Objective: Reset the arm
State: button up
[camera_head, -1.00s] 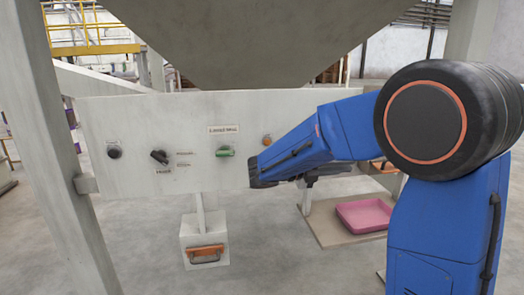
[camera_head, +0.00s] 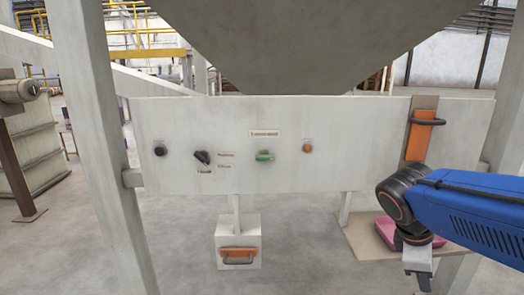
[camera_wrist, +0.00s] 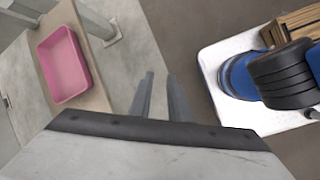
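My blue arm (camera_head: 465,205) reaches in from the right edge of the head view. It runs left to a black wrist joint with an orange ring.
A pink tray (camera_wrist: 63,65) lies near my gripper. A hopper is overhead.

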jog(key=s+a+f+m+t+y, duration=0.2)
jog(key=s+a+m+t+y, duration=0.2)
jog(key=a+m, duration=0.4)
jog(key=shift+s+m+y, duration=0.45)
jog(key=shift+m+y, duration=0.15)
jog(key=shift+m, duration=1.2)
